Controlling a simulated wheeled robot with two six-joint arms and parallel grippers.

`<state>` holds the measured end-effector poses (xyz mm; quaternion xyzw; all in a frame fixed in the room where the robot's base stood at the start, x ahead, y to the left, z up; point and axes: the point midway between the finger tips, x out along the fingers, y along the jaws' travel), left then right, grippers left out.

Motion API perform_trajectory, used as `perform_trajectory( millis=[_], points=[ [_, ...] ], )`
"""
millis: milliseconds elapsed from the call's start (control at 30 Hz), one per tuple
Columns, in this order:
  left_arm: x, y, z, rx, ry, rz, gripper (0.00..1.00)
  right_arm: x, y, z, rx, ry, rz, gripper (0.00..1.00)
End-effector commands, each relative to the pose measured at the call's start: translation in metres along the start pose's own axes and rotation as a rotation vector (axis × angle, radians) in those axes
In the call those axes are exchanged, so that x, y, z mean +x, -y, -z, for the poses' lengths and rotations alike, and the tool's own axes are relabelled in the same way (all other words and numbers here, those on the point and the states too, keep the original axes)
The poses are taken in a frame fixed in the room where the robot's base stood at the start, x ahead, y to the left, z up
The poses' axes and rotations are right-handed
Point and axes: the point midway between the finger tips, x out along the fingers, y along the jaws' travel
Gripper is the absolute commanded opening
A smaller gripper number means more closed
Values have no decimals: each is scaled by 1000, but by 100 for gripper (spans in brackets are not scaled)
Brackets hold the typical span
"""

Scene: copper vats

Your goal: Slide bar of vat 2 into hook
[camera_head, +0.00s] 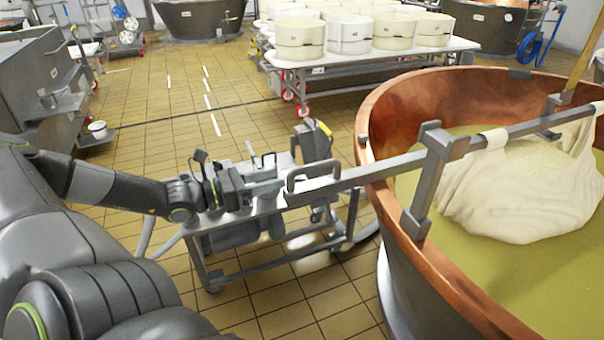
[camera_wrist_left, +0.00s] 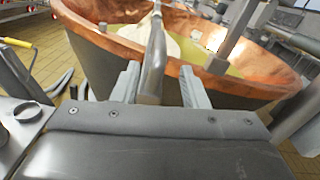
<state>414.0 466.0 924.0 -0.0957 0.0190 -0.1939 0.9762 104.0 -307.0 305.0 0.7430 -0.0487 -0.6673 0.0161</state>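The copper vat (camera_head: 392,112) holds yellowish liquid and stands at the right. A grey metal bar (camera_head: 375,168) crosses its rim, with a loop handle (camera_head: 312,166) near its outer end. The bar meets an upright hook bracket (camera_head: 432,165) on the near rim; whether it is seated there I cannot tell. A white cloth bundle (camera_head: 510,190) hangs from the bar into the vat. My left gripper (camera_head: 268,182) is just left of the bar's outer end. In the left wrist view its fingers (camera_wrist_left: 160,86) are apart, with the bar (camera_wrist_left: 154,62) between them and gaps on both sides. My right gripper is not seen.
A small metal cart (camera_head: 240,222) stands below my left gripper, beside the vat. A white table (camera_head: 375,57) with several round moulds stands behind. A steel machine (camera_head: 40,85) is at the left. Tiled floor (camera_head: 165,120) between them is mostly clear.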

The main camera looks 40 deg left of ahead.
Motion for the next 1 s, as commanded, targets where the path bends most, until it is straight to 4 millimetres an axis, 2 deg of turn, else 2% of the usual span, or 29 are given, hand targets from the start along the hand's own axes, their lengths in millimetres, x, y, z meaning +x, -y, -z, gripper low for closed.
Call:
perform_trajectory(
  millis=[33, 267, 533, 733, 1000],
  points=[
    [8, -1, 2, 0, 6, 1, 40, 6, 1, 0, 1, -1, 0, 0],
    [36, 0, 2, -1, 6, 1, 40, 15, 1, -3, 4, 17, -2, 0],
    [64, 0, 2, 0, 5, 2, 40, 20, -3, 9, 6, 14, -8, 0],
    [76, 0, 1, -1, 2, 0, 40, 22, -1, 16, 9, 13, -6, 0],
    [80, 0, 0, -1, -1, -1, 40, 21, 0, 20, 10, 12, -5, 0]
  ],
)
